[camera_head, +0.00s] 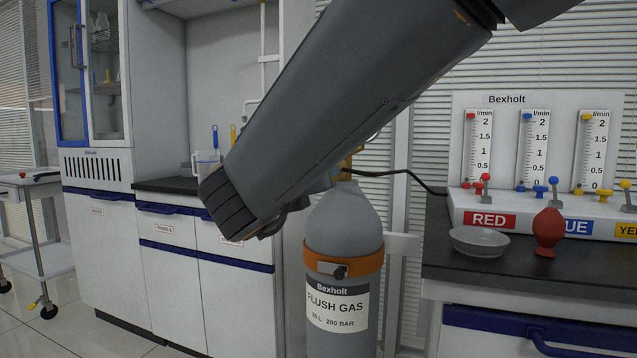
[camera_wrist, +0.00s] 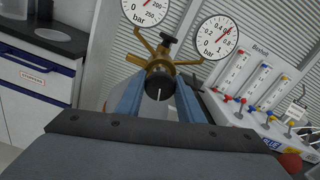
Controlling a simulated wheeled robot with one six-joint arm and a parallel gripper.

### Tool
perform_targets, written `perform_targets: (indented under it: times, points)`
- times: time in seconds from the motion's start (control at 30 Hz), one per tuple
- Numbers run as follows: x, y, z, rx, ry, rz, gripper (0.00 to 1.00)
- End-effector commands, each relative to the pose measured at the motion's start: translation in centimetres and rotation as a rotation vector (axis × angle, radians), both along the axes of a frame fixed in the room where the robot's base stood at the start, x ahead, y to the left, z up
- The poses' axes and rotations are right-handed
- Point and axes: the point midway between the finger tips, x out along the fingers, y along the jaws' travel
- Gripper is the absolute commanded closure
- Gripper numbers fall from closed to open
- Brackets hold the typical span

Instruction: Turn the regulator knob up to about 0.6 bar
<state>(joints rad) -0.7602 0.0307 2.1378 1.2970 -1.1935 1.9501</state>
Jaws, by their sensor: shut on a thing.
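The flush gas cylinder (camera_head: 343,235) stands upright, held by an orange strap. In the wrist view its brass regulator (camera_wrist: 163,56) has a black knob (camera_wrist: 155,84) with a white mark pointing roughly up and down in the picture. My gripper (camera_wrist: 160,92) is shut on the knob, one blue finger on each side. The low-pressure gauge (camera_wrist: 217,37), marked 0 to 1 bar, is at upper right; its needle is too small to read surely. The high-pressure gauge (camera_wrist: 146,9) is cut off at the top. In the head view my arm hides the gripper, knob and gauges.
Right of the cylinder, a black bench (camera_head: 530,268) carries the flowmeter panel (camera_head: 540,145), a glass dish (camera_head: 480,241) and a red bulb (camera_head: 548,231). A white cabinet (camera_head: 105,240) and a counter with a jug (camera_head: 205,163) stand left.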

Motion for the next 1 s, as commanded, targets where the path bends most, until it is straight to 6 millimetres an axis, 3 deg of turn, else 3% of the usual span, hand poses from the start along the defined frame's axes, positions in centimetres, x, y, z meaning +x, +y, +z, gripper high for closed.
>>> perform_targets:
  times: [0.47,0.5,0.57,0.87,1.0]
  points:
    - [0.0,0.0,-0.2,0.01,0.0,0.0,0.88]
    - [0.0,0.0,-0.2,0.01,0.0,0.0,0.59]
    - [0.0,0.0,-0.1,0.01,0.0,0.0,0.49]
    - [-0.1,0.0,0.0,0.009,-0.002,0.001,0.48]
    - [-1.1,0.5,0.0,0.009,-0.002,0.003,0.48]
